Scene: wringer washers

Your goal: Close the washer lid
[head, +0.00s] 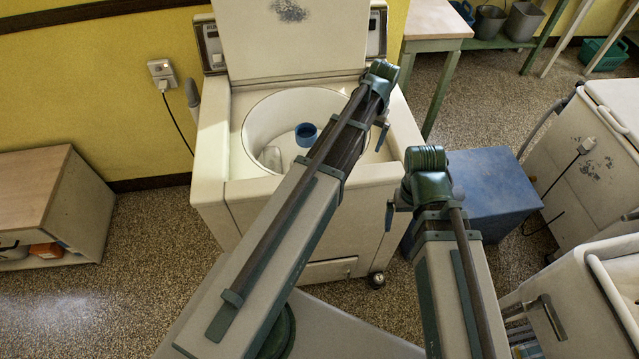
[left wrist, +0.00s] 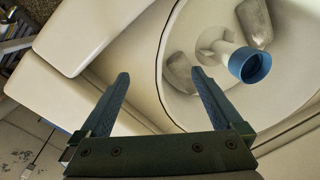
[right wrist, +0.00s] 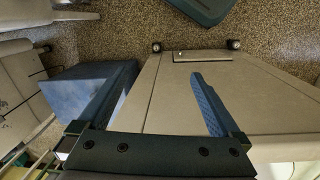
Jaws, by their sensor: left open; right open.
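The cream washer (head: 300,210) stands ahead with its lid (head: 290,45) raised upright at the back. The round tub (head: 262,125) is uncovered, with a blue-capped agitator (head: 306,134) inside. The left wrist view looks down at the blue cap (left wrist: 250,65) and the tub. My left gripper (left wrist: 159,74) is open and empty over the washer's top, by the tub rim, in front of and below the lid. My right gripper (right wrist: 165,68) is open and empty near the washer's front right side; it also shows in the head view (head: 390,212).
A blue box (head: 490,190) stands on the floor right of the washer. Other white washers (head: 575,150) stand at the far right. A wooden-topped table (head: 437,20) is behind on the right, and a low cabinet (head: 45,205) is at the left. A wall outlet (head: 162,72) with a cord is left of the washer.

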